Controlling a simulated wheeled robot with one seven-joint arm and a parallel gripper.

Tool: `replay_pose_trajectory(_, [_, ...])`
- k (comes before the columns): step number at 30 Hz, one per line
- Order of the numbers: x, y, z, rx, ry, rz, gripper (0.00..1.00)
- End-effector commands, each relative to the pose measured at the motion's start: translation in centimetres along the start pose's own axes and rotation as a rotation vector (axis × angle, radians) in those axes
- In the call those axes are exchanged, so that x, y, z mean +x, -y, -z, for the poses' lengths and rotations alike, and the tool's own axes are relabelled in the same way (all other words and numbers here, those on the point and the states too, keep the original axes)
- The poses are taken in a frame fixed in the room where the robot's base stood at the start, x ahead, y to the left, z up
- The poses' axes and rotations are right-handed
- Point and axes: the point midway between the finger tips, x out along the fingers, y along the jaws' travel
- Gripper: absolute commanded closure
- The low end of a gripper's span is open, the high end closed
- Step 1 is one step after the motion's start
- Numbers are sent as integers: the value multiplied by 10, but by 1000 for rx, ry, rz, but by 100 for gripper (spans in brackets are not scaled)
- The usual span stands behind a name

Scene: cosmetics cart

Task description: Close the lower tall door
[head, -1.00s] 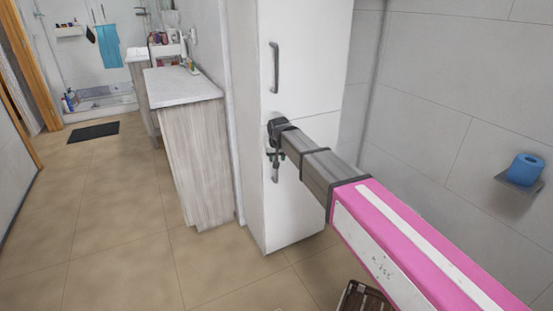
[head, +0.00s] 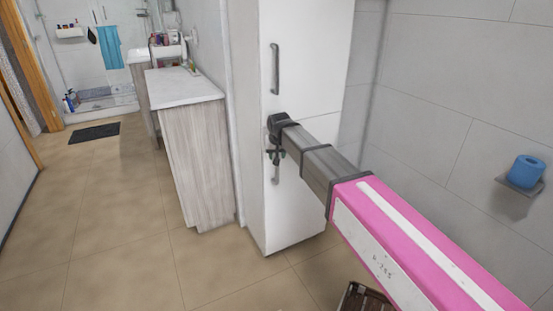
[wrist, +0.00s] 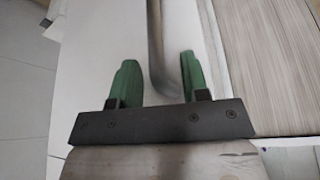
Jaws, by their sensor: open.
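A tall white cabinet stands in the middle of the head view. Its lower tall door (head: 305,215) looks flush with the cabinet front, with no gap that I can see. The lower door's grey bar handle (head: 275,172) is partly hidden by my gripper (head: 274,156), which is at the front of the door. In the wrist view my gripper (wrist: 155,82) is open. Its two green fingers stand on either side of a grey bar handle (wrist: 156,45). I cannot tell whether they touch it.
The upper door (head: 308,60) has its own handle above. A wood-grain counter cabinet (head: 200,150) stands to the left. A tiled wall with a blue roll on a holder (head: 525,170) is at right. A brown basket (head: 362,298) sits at the bottom.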

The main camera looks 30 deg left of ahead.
Motion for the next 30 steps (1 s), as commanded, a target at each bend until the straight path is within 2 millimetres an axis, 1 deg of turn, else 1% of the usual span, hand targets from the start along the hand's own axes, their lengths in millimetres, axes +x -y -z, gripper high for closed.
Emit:
replay_pose_trajectory(1, [-12,0,-1,0,-2,0,58])
replay_pose_trajectory(6, [-42,0,-1,0,-1,0,58])
replay_pose_trajectory(9, [-56,0,0,0,-2,0,58])
replay_pose_trajectory(12, [-66,0,0,0,-1,0,58])
replay_pose_trajectory(18, [-75,0,0,0,-1,0,58])
replay_pose_trajectory(30, [-76,0,0,0,0,0,58])
